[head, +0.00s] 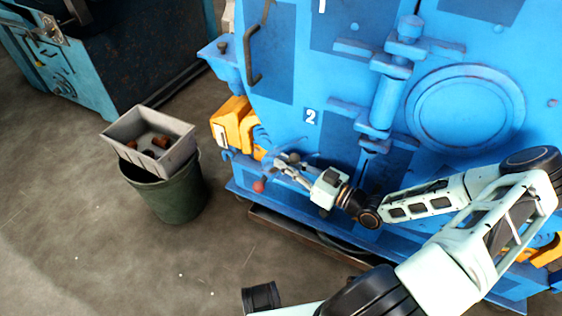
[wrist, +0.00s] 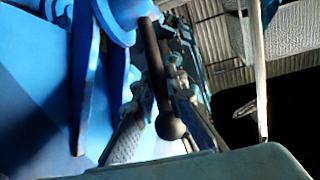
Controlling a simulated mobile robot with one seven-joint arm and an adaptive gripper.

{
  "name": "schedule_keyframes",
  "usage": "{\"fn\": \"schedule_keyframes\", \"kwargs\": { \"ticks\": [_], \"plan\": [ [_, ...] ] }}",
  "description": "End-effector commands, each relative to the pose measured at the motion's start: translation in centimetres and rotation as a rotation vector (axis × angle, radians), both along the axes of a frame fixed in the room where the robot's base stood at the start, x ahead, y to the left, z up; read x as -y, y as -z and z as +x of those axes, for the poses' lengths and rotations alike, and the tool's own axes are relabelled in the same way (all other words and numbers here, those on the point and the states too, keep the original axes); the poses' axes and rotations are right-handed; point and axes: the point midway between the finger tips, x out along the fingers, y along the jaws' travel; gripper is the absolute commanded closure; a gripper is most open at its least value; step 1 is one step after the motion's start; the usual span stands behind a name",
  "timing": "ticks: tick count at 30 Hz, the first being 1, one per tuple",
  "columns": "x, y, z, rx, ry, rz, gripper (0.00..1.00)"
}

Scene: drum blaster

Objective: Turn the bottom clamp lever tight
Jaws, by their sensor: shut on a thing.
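The bottom clamp lever shows in the wrist view as a dark rod (wrist: 155,60) with a round ball knob (wrist: 171,127), running down from a blue hub (wrist: 125,12). In the head view a red ball knob (head: 259,186) shows at the lower left of the blue machine, just left of my gripper (head: 283,162); the rod there is hard to make out. My gripper also shows in the wrist view (wrist: 158,92), with its fingers on either side of the rod, shut on it. The exact contact is partly hidden behind the knob.
The blue machine (head: 295,200) fills the right, with an orange part (head: 232,122) left of my gripper. A green bin (head: 177,203) with a grey tray (head: 180,158) on top stands to the left. Bare floor (head: 110,260) lies in front.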

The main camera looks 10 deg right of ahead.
Motion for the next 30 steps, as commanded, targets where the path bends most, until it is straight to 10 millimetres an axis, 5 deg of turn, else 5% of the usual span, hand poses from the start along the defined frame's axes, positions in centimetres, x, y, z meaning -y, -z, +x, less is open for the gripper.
{"fn": "schedule_keyframes", "kwargs": {
  "ticks": [26,27,30],
  "plan": [
    [1.8,1.1,-0.3,0.084,0.017,0.110,1.00],
    [1.8,1.1,-0.3,0.083,0.017,0.109,0.84],
    [1.7,1.0,-0.4,0.084,0.015,0.110,0.73]
  ]
}}
